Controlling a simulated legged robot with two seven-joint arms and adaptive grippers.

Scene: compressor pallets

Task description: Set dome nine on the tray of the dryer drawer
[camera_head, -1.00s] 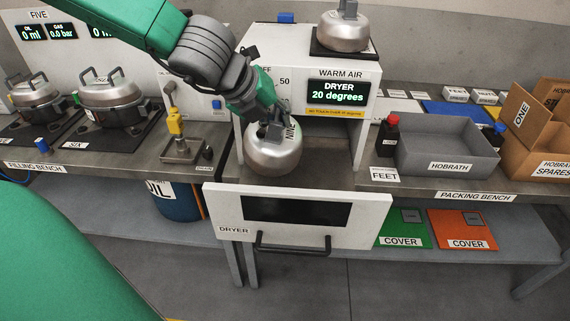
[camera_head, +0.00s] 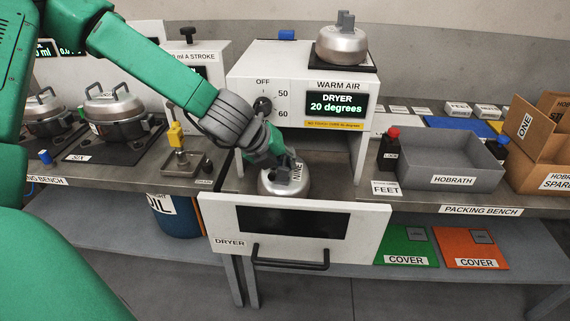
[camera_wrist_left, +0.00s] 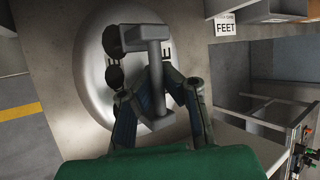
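Dome nine (camera_head: 270,184) is a silvery dome with a dark grey handle and a NINE label. In the head view it sits low behind the front of the open dryer drawer (camera_head: 218,224), which hides its lower edge. My left gripper (camera_head: 287,172) reaches down onto its handle. In the left wrist view the fingers (camera_wrist_left: 168,95) close around the handle, above the dome (camera_wrist_left: 88,75). The drawer's tray is mostly hidden, so I cannot tell whether the dome touches it. My right gripper is not in view.
The dryer (camera_head: 300,80) reads 20 degrees, with another dome (camera_head: 341,45) on top. A small stand with a yellow part (camera_head: 177,140) is at left. The grey HOBRATH bin (camera_head: 452,172) and a bottle (camera_head: 391,152) stand at right. Covers lie on the lower shelf.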

